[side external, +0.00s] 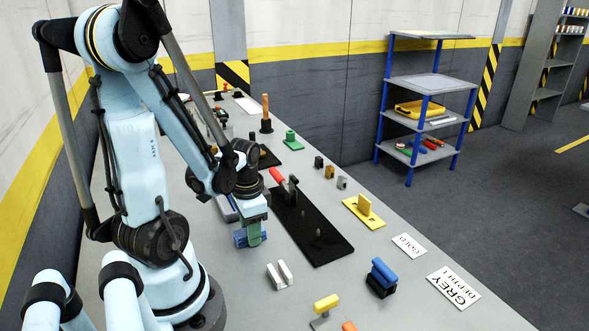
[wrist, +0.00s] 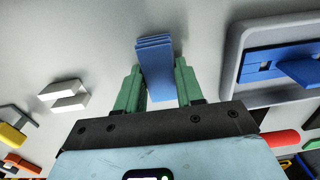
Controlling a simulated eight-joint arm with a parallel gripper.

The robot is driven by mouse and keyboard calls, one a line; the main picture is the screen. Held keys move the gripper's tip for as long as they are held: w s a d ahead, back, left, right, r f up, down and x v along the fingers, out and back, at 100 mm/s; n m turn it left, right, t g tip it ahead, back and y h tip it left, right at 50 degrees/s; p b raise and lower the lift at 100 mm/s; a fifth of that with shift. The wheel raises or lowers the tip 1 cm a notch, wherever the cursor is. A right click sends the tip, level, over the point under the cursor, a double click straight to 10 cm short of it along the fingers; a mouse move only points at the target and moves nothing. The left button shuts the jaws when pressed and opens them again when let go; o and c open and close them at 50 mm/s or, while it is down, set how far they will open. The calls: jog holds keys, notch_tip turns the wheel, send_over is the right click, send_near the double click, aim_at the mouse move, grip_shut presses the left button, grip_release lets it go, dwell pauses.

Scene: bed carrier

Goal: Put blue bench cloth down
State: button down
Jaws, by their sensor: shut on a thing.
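The blue bench cloth (wrist: 155,68) is a folded, layered strip between the two green fingers of my gripper (wrist: 159,88) in the wrist view. My gripper is shut on it, and the cloth sticks out past the fingertips. In the side view the cloth (side external: 243,239) hangs at my gripper (side external: 254,234), low over the grey bench (side external: 232,295). I cannot tell whether the cloth touches the bench. The finger hides part of it in the side view.
A pale two-block holder (side external: 280,274) stands just in front. In the wrist view a grey tray (wrist: 233,60) with blue pieces is at the right. Bare bench surrounds the cloth's far end.

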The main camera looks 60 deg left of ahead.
jog(key=c, duration=0.7)
grip_release()
jog(key=shift+f, duration=0.15)
jog(key=shift+r, duration=6.1)
jog(key=w+d+r+t, duration=0.1)
jog(key=w+d+t, duration=0.6)
jog(key=w+d, duration=0.3)
jog(key=d, duration=0.4)
jog(key=shift+w+r, duration=0.35)
